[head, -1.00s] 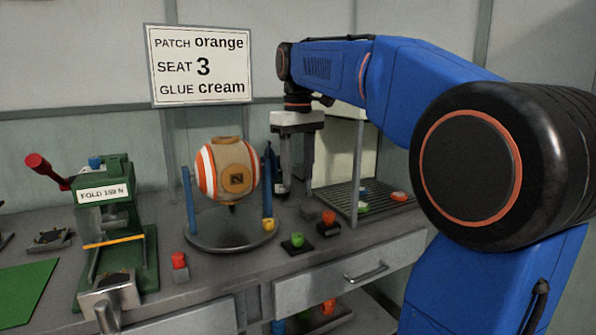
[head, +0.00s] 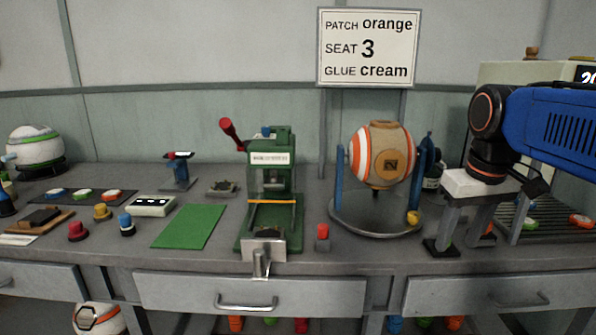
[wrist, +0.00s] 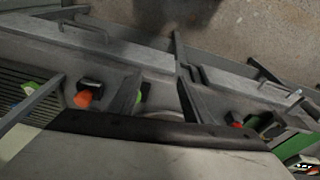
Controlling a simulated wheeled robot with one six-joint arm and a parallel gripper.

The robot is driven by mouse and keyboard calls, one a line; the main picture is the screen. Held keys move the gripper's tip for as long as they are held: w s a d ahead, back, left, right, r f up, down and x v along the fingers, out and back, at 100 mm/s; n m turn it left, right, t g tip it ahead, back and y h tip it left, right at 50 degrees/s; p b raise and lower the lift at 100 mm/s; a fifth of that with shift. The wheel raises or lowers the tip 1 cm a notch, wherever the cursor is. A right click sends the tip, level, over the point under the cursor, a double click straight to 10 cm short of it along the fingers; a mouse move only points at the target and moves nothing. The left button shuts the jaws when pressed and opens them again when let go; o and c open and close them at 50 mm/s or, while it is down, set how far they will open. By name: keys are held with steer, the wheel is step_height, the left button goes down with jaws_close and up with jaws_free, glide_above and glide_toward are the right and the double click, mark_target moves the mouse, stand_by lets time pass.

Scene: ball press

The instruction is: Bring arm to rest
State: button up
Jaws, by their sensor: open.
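My gripper (head: 460,240) hangs at the right of the head view from my blue arm. Its two grey fingers point down and stand apart, with nothing held between them. It is in front of and to the right of the striped ball (head: 382,155) in its stand, over the bench's front part. The wrist view looks down past the two fingers (wrist: 158,90) at the bench edge and floor. Small coloured pieces behind the fingers are partly hidden.
A green press (head: 270,190) with a red-knobbed lever stands mid-bench. A red stamp (head: 322,237) and yellow knob (head: 413,217) are near the ball stand. A slatted rack (head: 550,228) is at the right. A green mat (head: 188,226) lies left. The sign (head: 368,48) hangs behind.

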steer(key=s+a+f+t, duration=0.1)
steer(key=s+f, duration=0.5)
steer(key=f, duration=0.2)
steer(key=s+a+f+m+t, duration=0.1)
steer(key=s+f, duration=0.4)
steer(key=f, duration=0.3)
steer(key=shift+s+a+t, duration=0.3)
steer(key=shift+s+a, duration=0.05)
steer(key=shift+a, duration=0.05)
